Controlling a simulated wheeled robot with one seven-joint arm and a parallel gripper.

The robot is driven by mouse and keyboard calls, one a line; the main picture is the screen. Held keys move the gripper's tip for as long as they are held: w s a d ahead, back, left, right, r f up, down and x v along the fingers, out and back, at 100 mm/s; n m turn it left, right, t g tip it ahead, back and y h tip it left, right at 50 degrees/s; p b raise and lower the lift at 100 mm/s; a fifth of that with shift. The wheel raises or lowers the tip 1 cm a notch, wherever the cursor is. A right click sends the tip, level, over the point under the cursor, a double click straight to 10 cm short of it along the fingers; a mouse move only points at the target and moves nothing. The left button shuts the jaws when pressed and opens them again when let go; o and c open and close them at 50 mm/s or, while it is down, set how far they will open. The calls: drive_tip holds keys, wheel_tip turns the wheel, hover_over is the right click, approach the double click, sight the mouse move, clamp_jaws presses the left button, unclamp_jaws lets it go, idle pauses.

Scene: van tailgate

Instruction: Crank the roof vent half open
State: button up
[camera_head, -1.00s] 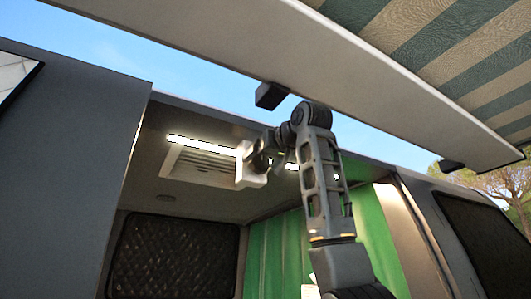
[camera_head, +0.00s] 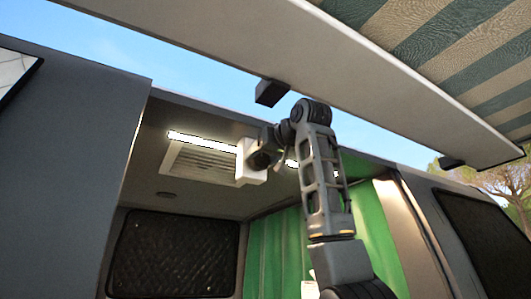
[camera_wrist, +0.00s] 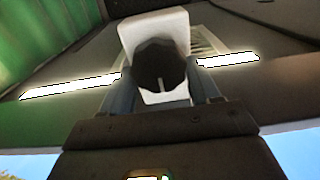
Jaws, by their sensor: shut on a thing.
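The roof vent (camera_head: 198,161) is a pale slatted panel in the van ceiling; its slats also show in the wrist view (camera_wrist: 203,42). A white housing (camera_head: 250,163) sits at the vent's right end. In the wrist view, a dark round crank knob (camera_wrist: 160,65) with a pale line on its face stands in front of the white housing (camera_wrist: 137,32). My gripper (camera_wrist: 160,92) is shut on the knob, one finger on each side. The vent's opening cannot be judged.
A lit strip (camera_head: 203,141) runs along the ceiling beside the vent. A green curtain (camera_head: 275,250) hangs below right, and a dark quilted panel (camera_head: 172,252) is at the back. The awning bar (camera_head: 330,65) crosses above my arm.

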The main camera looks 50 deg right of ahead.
drive_tip(key=shift+m, duration=0.3)
drive_tip(key=m, duration=0.6)
drive_tip(key=shift+d, duration=0.1)
drive_tip(key=m, duration=0.6)
drive_tip(key=shift+s+d+m, duration=0.1)
drive_tip(key=shift+m, duration=0.2)
drive_tip(key=m, duration=0.6)
drive_tip(key=shift+f, duration=0.1)
drive_tip(key=m, duration=0.5)
drive_tip(key=shift+m, duration=0.9)
drive_tip(key=shift+f, duration=0.1)
